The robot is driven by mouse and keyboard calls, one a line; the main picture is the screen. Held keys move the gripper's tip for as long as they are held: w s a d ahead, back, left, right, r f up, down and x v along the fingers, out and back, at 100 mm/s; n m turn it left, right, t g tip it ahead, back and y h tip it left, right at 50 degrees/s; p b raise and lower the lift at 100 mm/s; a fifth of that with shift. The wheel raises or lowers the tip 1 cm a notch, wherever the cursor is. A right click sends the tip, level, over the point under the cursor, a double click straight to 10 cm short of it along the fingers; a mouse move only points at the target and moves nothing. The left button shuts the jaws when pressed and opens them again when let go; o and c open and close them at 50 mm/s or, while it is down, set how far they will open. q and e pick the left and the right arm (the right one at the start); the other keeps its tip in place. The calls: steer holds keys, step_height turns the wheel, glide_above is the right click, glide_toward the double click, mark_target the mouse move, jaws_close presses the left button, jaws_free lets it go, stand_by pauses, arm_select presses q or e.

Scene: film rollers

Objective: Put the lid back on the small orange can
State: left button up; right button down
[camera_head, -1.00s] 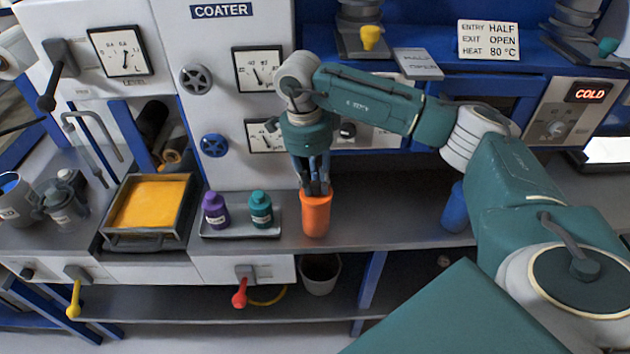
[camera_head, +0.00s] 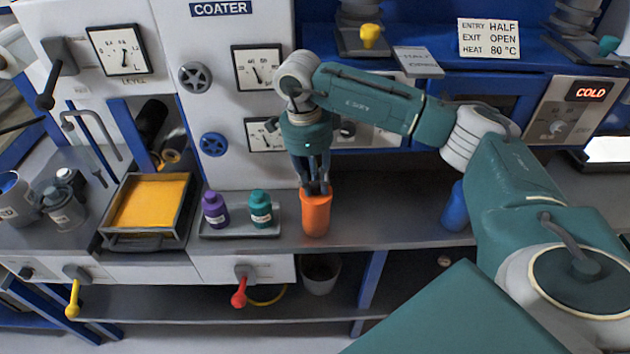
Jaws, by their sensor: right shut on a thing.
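The small orange can (camera_head: 316,217) stands upright on the grey bench, right of a small tray. My right gripper (camera_head: 317,189) points down at the can's top, with its fingers shut at the rim. What sits between the fingertips is mostly hidden; it looks like the lid, at the can's mouth. I cannot tell whether the lid is seated. No lid shows elsewhere on the bench. My left gripper is not in view.
A tray (camera_head: 240,233) with a purple bottle (camera_head: 215,211) and a teal bottle (camera_head: 260,209) stands just left of the can. A yellow-filled pan (camera_head: 150,204) is farther left. A blue cylinder (camera_head: 455,208) stands to the right, with clear bench between.

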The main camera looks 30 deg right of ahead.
stand_by(0.4)
steer(key=c, duration=1.4)
jaws_free()
steer(key=shift+c, duration=0.2)
steer(key=shift+o, duration=0.3)
steer(key=o, duration=0.4)
steer(key=shift+o, duration=0.2)
steer(key=shift+r+p, duration=2.05)
steer(key=shift+r, duration=1.45)
